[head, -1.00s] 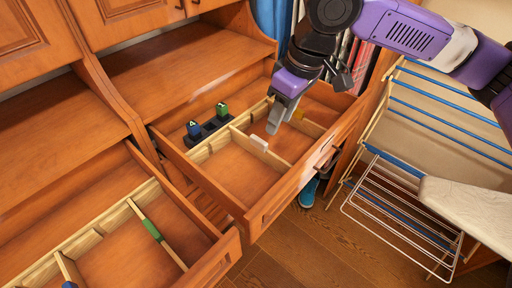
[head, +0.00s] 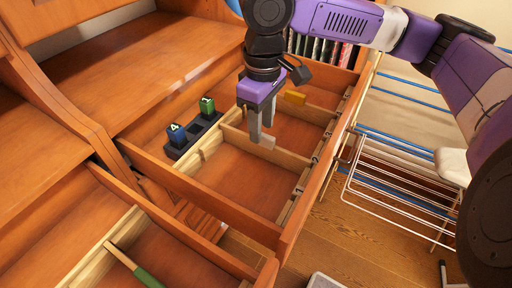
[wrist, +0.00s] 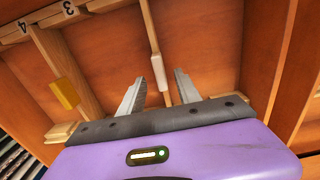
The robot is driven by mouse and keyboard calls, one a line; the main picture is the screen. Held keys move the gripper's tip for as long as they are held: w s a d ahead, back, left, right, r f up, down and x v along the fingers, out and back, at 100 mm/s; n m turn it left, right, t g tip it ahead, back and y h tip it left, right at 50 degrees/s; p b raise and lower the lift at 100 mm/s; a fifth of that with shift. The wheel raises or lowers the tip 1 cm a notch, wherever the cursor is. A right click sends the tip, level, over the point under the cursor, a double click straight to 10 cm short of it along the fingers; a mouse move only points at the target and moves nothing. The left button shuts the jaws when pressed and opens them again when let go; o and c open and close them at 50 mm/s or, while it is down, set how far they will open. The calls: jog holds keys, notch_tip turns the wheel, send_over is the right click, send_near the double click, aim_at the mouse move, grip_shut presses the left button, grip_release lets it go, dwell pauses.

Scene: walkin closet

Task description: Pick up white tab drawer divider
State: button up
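The white tab drawer divider is a thin wooden slat (head: 287,155) with a pale white tab (head: 267,141), standing across the open drawer. In the wrist view, its white tab (wrist: 155,70) lies between the fingertips, with the slat running toward my palm. My gripper (head: 260,136) is open and points down over the divider near the tab. In the wrist view the two grey fingers of my gripper (wrist: 159,76) stand apart on either side of the slat, with gaps showing. In the head view the fingers partly cover the tab and slat.
A yellow tab divider (head: 294,97) stands farther back in the same drawer. A black holder (head: 194,138) with blue and green blocks sits at the drawer's left side. Another open drawer has a green tab divider (head: 147,279). A drying rack (head: 400,190) stands on the right.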

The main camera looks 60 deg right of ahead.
aim_at(264, 142)
jog(key=f, duration=0.4)
jog(key=s+f, duration=0.1)
jog(key=f, duration=0.1)
jog(key=shift+a+f, duration=0.1)
jog(key=shift+f, duration=0.3)
jog(key=shift+w, duration=0.1)
grip_shut()
